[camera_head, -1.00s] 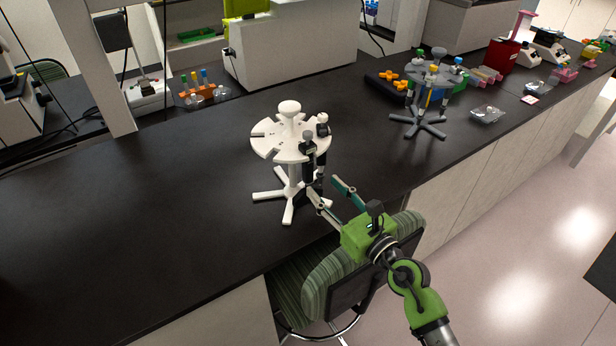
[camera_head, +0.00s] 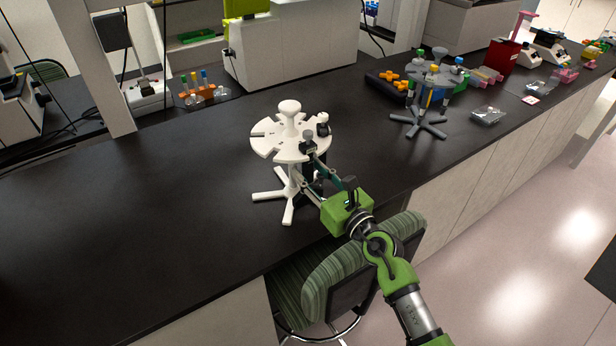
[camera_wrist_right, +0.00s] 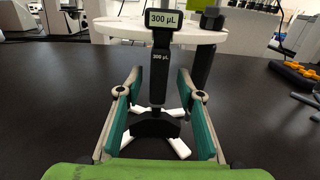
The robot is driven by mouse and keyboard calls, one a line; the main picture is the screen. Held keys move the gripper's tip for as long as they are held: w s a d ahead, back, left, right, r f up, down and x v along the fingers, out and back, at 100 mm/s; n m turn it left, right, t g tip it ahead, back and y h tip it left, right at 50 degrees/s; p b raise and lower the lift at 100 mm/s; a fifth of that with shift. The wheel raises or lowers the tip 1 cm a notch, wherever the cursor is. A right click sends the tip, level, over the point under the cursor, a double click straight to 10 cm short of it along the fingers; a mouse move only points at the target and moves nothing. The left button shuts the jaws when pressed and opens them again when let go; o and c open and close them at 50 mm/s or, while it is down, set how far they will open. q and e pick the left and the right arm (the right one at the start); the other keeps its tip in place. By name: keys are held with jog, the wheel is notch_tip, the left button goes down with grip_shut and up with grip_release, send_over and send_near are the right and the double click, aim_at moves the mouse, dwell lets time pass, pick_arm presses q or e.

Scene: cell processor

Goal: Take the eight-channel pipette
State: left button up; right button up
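The eight-channel pipette (camera_wrist_right: 158,60) is black with a "300 µL" display and a wide lower head. It hangs upright from the rim of the white round stand (camera_head: 270,138) and shows in the head view (camera_head: 308,146). My right gripper (camera_wrist_right: 160,84) is open, with a finger on each side of the pipette and a visible gap on both sides. In the head view my right gripper (camera_head: 312,178) is at the stand's front right, and its fingers partly hide the pipette's lower body. My left gripper is not in view.
A second, dark pipette (camera_head: 323,127) hangs on the same stand, to the right. A grey stand (camera_head: 420,120) with several pipettes is farther right. The bench (camera_head: 130,220) is clear to the left. A striped chair (camera_head: 330,265) stands at the bench's front edge.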

grip_shut()
jog(key=shift+r, duration=0.1)
jog(key=shift+r+p, duration=0.3)
jog(key=shift+p, duration=0.2)
jog(key=shift+s+d, duration=0.4)
jog(key=shift+s, duration=0.05)
jog(key=p+v, duration=0.1)
jog(key=v, duration=0.7)
jog(key=shift+w+a, duration=0.1)
